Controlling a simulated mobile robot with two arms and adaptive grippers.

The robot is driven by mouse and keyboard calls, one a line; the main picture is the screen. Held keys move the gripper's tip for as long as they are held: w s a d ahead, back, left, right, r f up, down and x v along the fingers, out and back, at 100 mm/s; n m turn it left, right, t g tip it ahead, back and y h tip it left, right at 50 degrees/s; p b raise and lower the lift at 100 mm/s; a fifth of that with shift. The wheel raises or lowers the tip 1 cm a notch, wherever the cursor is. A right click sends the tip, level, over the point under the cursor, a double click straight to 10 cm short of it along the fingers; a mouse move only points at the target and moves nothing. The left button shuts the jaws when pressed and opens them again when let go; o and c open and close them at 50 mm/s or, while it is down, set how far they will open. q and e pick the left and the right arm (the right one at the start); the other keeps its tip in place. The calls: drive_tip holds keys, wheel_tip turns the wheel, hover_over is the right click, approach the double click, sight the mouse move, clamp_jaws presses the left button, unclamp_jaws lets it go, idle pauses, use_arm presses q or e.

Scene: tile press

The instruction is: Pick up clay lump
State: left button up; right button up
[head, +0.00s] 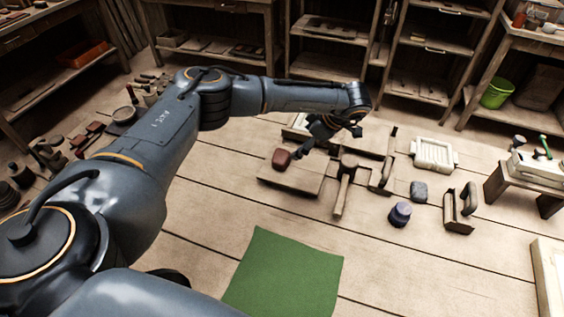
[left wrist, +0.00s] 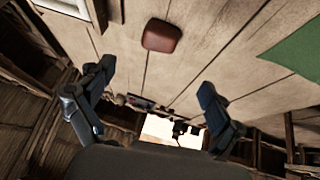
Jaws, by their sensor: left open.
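The clay lump (head: 281,159) is a reddish-brown rounded block on a low wooden board (head: 290,182) in the middle of the head view. My left gripper (head: 308,147) is just to the right of the lump and above the board, with its fingers apart and nothing between them. In the left wrist view the clay lump (left wrist: 162,36) shows beyond the spread fingertips of the left gripper (left wrist: 157,76), with a gap between. My right gripper is not in view.
A wooden mallet (head: 344,185) lies right of the board. A grey block (head: 418,191), a dark blue round piece (head: 400,214) and a white slotted tray (head: 434,154) are farther right. A green mat (head: 284,275) lies in front. Shelves line the back.

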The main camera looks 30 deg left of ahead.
use_arm(q)
drive_tip(key=b, duration=0.5)
approach(279, 159)
drive_tip(key=shift+s+a+f, duration=0.1)
drive_tip(key=shift+a+f, duration=0.1)
drive_tip(key=shift+f, duration=0.25)
drive_tip(key=shift+s+a+f, duration=0.1)
drive_tip(key=shift+a+f, duration=0.1)
drive_tip(key=shift+f, duration=0.3)
drive_tip(key=shift+w+a+f, duration=0.1)
drive_tip(key=shift+a+f, duration=0.05)
drive_tip(key=b+x, duration=0.4)
drive_tip(key=shift+w+f, duration=0.1)
drive_tip(key=shift+f, duration=0.25)
drive_tip(key=shift+a+f, duration=0.15)
drive_tip(key=shift+a, duration=0.1)
drive_tip(key=shift+r, duration=0.2)
drive_tip(key=c, duration=1.5)
